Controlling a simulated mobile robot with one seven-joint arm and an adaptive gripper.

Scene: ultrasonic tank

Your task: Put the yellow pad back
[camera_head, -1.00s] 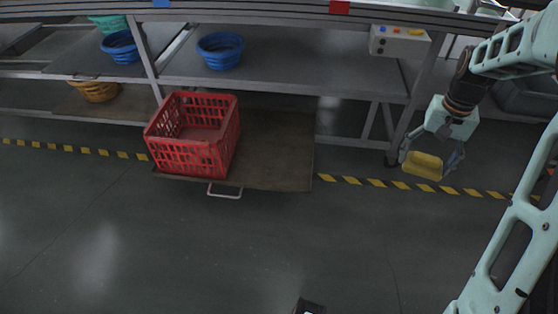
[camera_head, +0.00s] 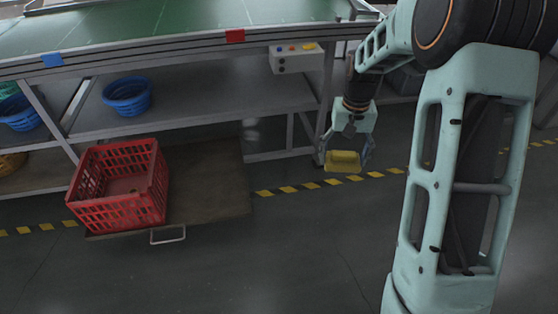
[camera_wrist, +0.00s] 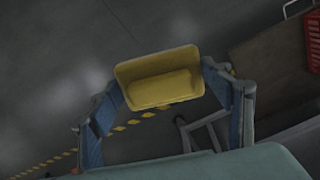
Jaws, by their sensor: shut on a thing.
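The yellow pad (camera_head: 342,161) is held between the two fingers of my gripper (camera_head: 345,160), in the air to the right of the shelf frame in the head view. In the wrist view the yellow pad (camera_wrist: 160,78) lies across the fingertips, with a raised rim around a lower middle. My gripper (camera_wrist: 158,98) is shut on it, with a finger at each side. Dark floor shows below and behind the pad. I cannot tell which place the pad belongs to.
A green-topped table (camera_head: 180,25) stands at the back, with a grey lower shelf (camera_head: 205,100) holding blue baskets (camera_head: 127,96). A control box (camera_head: 297,58) hangs at its right. A red crate (camera_head: 120,187) sits on a brown flat cart (camera_head: 210,190). The front floor is clear.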

